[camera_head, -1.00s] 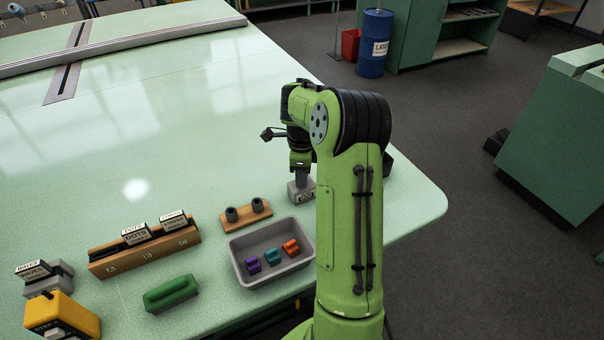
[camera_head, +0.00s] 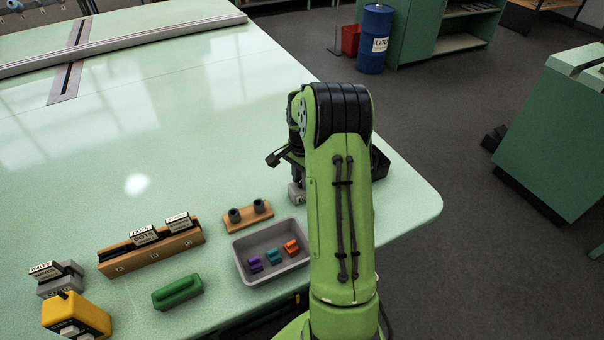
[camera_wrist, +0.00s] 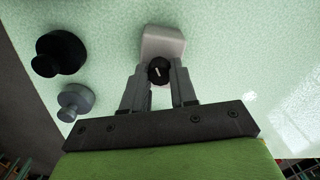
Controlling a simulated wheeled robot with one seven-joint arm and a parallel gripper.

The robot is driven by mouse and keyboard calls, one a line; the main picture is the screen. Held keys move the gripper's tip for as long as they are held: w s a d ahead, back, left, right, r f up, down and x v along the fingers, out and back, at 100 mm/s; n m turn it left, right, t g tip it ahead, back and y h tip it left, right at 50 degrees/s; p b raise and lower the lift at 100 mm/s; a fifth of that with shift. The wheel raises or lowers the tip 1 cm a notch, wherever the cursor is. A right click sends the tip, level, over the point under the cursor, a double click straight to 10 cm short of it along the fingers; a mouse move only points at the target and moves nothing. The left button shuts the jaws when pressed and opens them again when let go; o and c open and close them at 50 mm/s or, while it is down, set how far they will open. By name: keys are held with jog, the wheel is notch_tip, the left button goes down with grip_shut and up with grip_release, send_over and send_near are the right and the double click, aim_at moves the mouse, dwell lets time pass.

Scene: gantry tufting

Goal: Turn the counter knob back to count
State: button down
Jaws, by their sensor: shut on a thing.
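The counter (camera_head: 297,193) is a small pale grey box on the table, mostly hidden behind my arm in the head view. In the wrist view the counter (camera_wrist: 162,41) shows with a round black knob (camera_wrist: 159,71) on its face, marked by a short white line. My gripper (camera_wrist: 160,78) has one grey finger on each side of the knob and is shut on it.
Left of the arm stand a grey tray (camera_head: 246,273) with small coloured pieces, a wooden stand (camera_head: 248,219) with two dark pegs, a labelled wooden rack (camera_head: 150,254) and a green block (camera_head: 178,292). Black (camera_wrist: 61,53) and grey (camera_wrist: 75,101) round objects stand near the knob.

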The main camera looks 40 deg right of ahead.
jog(key=n+p, duration=0.1)
jog(key=n, duration=0.5)
jog(key=shift+p, duration=0.3)
jog(key=n, duration=0.6)
jog(key=shift+p, duration=0.4)
jog(key=c, duration=0.9)
grip_release()
notch_tip(320, 180, up, 16)
jog(key=p, duration=0.3)
jog(key=shift+d+f, duration=0.1)
jog(key=shift+d, duration=0.05)
